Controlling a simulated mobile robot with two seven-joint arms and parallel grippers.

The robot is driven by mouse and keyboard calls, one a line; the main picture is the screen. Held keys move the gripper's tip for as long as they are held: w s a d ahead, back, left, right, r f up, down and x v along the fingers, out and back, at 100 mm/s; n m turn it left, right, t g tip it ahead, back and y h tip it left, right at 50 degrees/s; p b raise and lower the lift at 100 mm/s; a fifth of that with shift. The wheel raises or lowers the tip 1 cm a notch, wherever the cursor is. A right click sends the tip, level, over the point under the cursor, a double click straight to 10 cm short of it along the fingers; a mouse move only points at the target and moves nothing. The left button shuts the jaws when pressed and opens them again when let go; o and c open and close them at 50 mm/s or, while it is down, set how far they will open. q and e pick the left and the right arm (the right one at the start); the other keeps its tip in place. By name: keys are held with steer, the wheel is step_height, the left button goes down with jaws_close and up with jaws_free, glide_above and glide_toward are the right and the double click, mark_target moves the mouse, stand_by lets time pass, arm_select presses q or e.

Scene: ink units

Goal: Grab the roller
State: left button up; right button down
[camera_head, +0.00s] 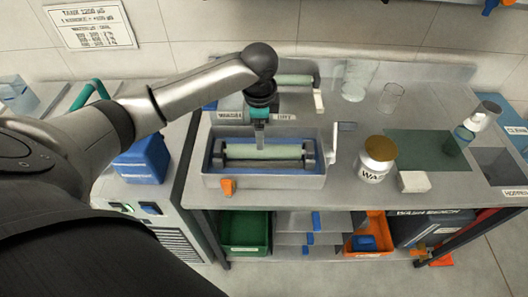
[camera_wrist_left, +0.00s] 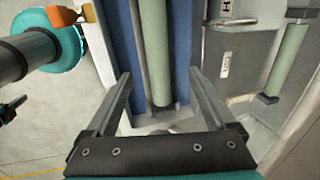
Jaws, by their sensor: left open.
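A pale green roller (camera_head: 285,152) lies across a grey wash unit (camera_head: 215,182) with a blue inner edge, in the middle of the bench. In the left wrist view the roller (camera_wrist_left: 154,45) runs up the picture between the fingers. My left gripper (camera_head: 260,145) points down over the unit and hides part of the roller. In the wrist view the left gripper (camera_wrist_left: 158,85) is open, one finger on each side of the roller's line. Contact with the roller cannot be told. A second pale green roller (camera_head: 294,79) sits behind the unit. My right gripper is not in view.
A crank handle (camera_head: 334,145) stands at the unit's right side. Right of it are a gold-lidded jar (camera_head: 377,160), a white block (camera_head: 413,182), a green mat (camera_head: 415,145) and clear glassware (camera_head: 390,97). A blue container (camera_head: 145,160) stands left.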

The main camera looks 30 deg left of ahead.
mark_target(264, 152)
arm_select(q)
steer(key=f, duration=0.3)
steer(key=w+f, duration=0.1)
steer(key=f, duration=0.1)
steer(key=shift+a+f+b, duration=0.1)
steer(key=shift+a+b, duration=0.1)
steer(key=shift+b, duration=0.15)
steer(key=shift+w+a+f+b, duration=0.15)
steer(key=shift+f+b, duration=0.3)
steer(key=shift+f, duration=2.2)
jaws_close()
steer(key=shift+w+r, duration=0.1)
